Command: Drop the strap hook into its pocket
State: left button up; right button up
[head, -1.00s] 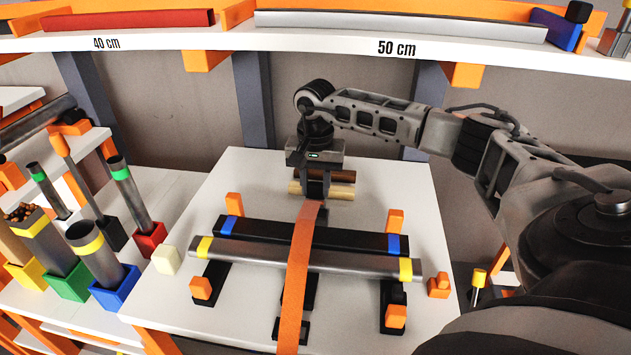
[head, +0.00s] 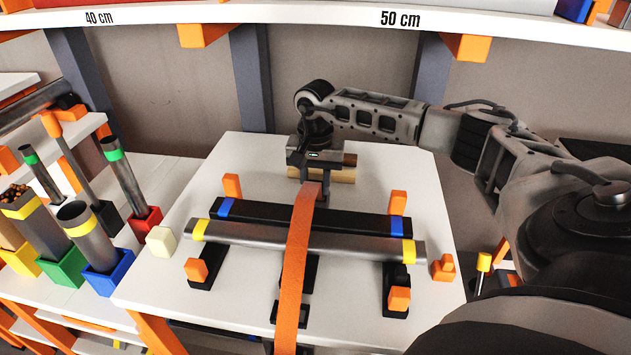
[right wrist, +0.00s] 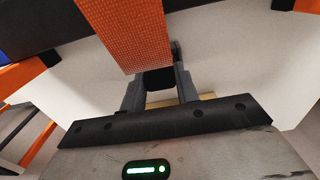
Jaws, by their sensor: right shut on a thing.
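My right gripper (head: 318,190) is shut at the far end of the orange strap (head: 296,262), behind the two long bars. In the right wrist view, the fingers (right wrist: 160,88) close around a small dark piece at the strap's end (right wrist: 130,30), seemingly the strap hook (right wrist: 158,80); its shape is mostly hidden. The strap runs forward over a black bar with blue bands (head: 350,219) and a grey tube with yellow bands (head: 345,246). I cannot make out the hook's pocket. My left gripper is not in view.
The bars rest on a white board (head: 235,300) between orange posts (head: 398,200). A tan block (head: 330,177) lies just behind my right gripper. A cream cube (head: 160,241) sits at the left edge. Tubes stand in coloured holders (head: 105,280) on the left. A white shelf (head: 280,20) spans above.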

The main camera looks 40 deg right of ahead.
jog(key=o, duration=1.1)
notch_tip(320, 180, up, 8)
jog(key=shift+f, duration=0.2)
